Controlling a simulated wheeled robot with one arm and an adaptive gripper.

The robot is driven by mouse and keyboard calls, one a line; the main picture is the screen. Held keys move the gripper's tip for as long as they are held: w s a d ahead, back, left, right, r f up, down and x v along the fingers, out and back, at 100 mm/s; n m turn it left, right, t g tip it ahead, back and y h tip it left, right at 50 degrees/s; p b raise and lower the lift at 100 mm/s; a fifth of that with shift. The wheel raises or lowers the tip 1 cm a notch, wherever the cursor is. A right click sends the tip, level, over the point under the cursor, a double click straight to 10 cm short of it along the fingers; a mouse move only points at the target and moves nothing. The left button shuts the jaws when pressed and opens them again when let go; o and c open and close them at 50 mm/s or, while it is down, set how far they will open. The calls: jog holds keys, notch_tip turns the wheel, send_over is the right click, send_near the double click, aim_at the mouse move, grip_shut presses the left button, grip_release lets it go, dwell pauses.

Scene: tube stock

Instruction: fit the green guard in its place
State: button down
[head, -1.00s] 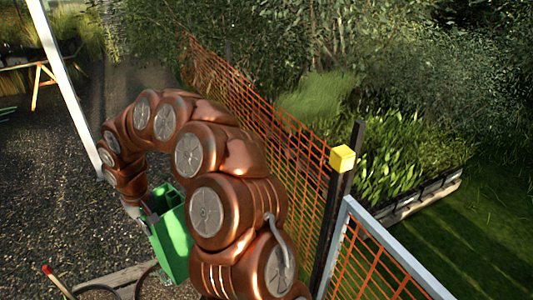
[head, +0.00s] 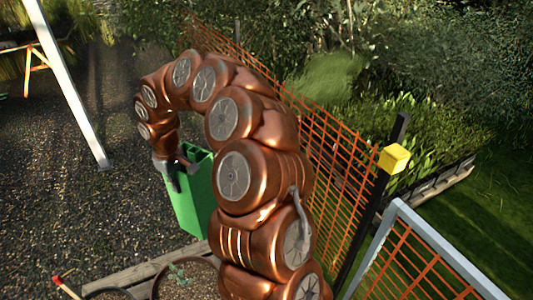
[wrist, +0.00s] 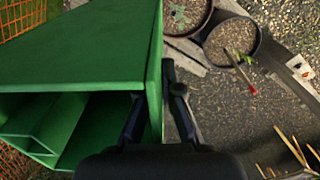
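The green guard (head: 192,208) is a hollow box with inner walls, held off the ground in the head view. It fills the left of the wrist view (wrist: 80,48), with its open end facing the camera. My gripper (head: 173,172) is at the guard's upper edge. In the wrist view my gripper (wrist: 154,108) has one finger inside the guard and one outside, shut on one green wall. A small seedling (head: 178,273) grows in a round pot (head: 160,277) below the guard; it also shows in the wrist view (wrist: 180,15). The guard is apart from this pot.
A second pot (wrist: 231,40) holds a red-tipped stick (wrist: 240,72). Wooden boards (head: 150,266) lie by the pots. Orange mesh fencing (head: 330,165) and a dark post with a yellow block (head: 394,158) stand on the right. Open gravel (head: 70,200) lies left.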

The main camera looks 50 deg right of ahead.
jog(key=s+d+r+n+b, duration=0.2)
jog(key=s+d+n, duration=0.4)
jog(key=d, duration=0.7)
jog(key=s+d+r+n+b, duration=0.2)
jog(key=s+d+n, duration=0.4)
jog(key=d, duration=0.6)
jog(key=shift+m, duration=0.3)
jog(key=shift+s+f+b, duration=0.25)
jog(key=shift+f+b, duration=0.3)
jog(key=shift+f, duration=0.85)
jog(key=shift+s+f+b, duration=0.2)
jog(key=shift+f+b, duration=0.35)
jog(key=shift+f, duration=0.85)
jog(key=shift+d+f, duration=0.1)
jog(key=shift+f, duration=0.05)
jog(key=shift+f+b, duration=0.65)
jog(key=shift+f, duration=0.25)
notch_tip(320, 180, down, 7)
jog(key=b, duration=0.4)
jog(key=shift+f, duration=0.1)
